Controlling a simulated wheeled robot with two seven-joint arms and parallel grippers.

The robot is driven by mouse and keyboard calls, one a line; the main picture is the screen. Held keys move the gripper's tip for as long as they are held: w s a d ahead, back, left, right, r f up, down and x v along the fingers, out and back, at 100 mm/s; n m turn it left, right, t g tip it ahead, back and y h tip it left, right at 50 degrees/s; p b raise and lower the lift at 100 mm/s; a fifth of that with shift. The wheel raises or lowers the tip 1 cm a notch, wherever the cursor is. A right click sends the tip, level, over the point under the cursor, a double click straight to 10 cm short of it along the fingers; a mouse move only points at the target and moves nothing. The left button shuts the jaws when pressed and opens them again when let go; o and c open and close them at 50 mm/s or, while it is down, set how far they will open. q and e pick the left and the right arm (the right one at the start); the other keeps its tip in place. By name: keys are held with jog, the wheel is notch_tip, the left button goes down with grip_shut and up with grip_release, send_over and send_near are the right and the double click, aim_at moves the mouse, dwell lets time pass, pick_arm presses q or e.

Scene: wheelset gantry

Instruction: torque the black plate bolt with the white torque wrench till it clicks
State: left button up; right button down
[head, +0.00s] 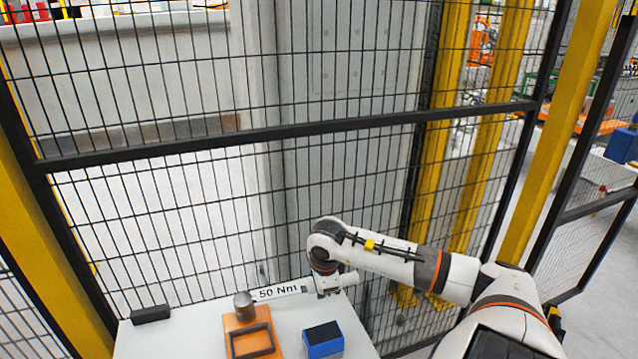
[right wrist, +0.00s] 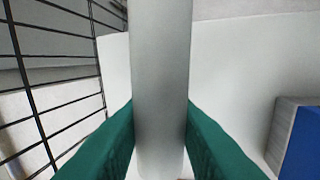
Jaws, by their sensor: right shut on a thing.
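The white torque wrench (head: 278,292) with a "50 Nm" label lies roughly level above the back of the white table. Its left end meets a grey-brown round head (head: 243,305) at the back of an orange plate (head: 236,323). The head hides what is beneath it, so I cannot see a bolt or tell if it is seated. My right gripper (head: 331,290) is at the wrench's right end. In the right wrist view its green fingers (right wrist: 160,130) are shut on the pale wrench handle (right wrist: 160,70). My left gripper is not in view.
A brown rectangular frame (head: 253,341) lies on the orange plate. A blue box (head: 323,341) stands to its right, and a black block (head: 150,314) lies at the table's left. A black mesh fence (head: 300,130) with yellow posts stands behind the white table (head: 180,340).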

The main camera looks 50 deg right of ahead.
jog(key=shift+s+a+m, duration=0.5)
jog(key=shift+s, duration=0.15)
jog(key=shift+s+a+r+m, duration=0.1)
jog(key=shift+s+a+m, duration=0.35)
jog(key=shift+s+m, duration=0.05)
jog(key=shift+w+d+n+b, duration=0.3)
jog(key=shift+b, duration=0.1)
jog(key=shift+w, duration=0.1)
jog(key=shift+r+p, duration=1.5)
jog(key=shift+r, duration=1)
